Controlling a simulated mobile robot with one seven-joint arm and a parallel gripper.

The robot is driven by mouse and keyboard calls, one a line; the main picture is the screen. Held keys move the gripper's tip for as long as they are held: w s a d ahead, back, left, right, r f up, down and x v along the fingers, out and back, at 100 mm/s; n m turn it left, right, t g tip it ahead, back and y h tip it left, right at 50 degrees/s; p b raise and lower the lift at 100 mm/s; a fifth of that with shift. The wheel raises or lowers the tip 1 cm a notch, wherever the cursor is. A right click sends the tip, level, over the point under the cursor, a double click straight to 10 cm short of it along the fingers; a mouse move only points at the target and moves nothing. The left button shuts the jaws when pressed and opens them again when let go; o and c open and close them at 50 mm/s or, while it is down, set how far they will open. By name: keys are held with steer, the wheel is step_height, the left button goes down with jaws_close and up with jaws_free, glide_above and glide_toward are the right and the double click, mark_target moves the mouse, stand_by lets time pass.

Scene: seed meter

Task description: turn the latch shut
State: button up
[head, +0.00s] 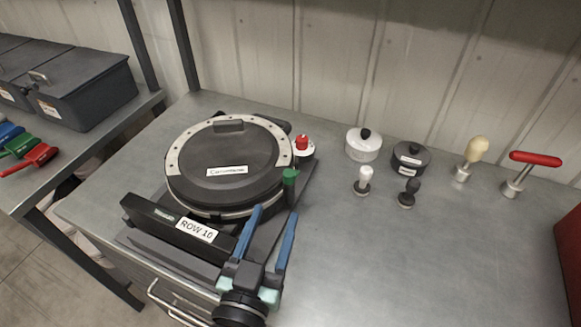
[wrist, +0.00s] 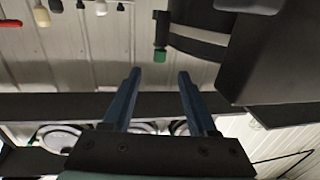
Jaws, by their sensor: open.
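The round seed meter (head: 222,185) has a dark lid with a label and a pale, dotted rim. The lid looks closed. A green-capped latch (head: 290,177) stands at its right edge. In the wrist view the green cap (wrist: 160,56) lies just beyond my fingertips, lined up with the gap between them. My gripper (head: 274,211) has two blue fingers spread apart, with nothing between them. It is at the front right of the meter, and the fingers point toward the latch without visibly touching it. It also shows in the wrist view (wrist: 160,74).
A black box labelled ROW 10 (head: 180,222) stands in front of the meter, left of my gripper. A red knob (head: 302,143) is behind the latch. White (head: 363,144) and black (head: 411,157) lidded pots and several handled tools stand right. The bench (head: 400,260) is clear at front right.

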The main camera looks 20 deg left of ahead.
mark_target(288, 181)
steer(key=w+p, duration=0.1)
steer(key=w, duration=0.2)
steer(key=w+p, duration=0.1)
steer(key=w, duration=0.2)
steer(key=w+a+p, duration=0.1)
steer(key=w, duration=0.3)
steer(key=shift+w+a, duration=0.1)
jaws_close()
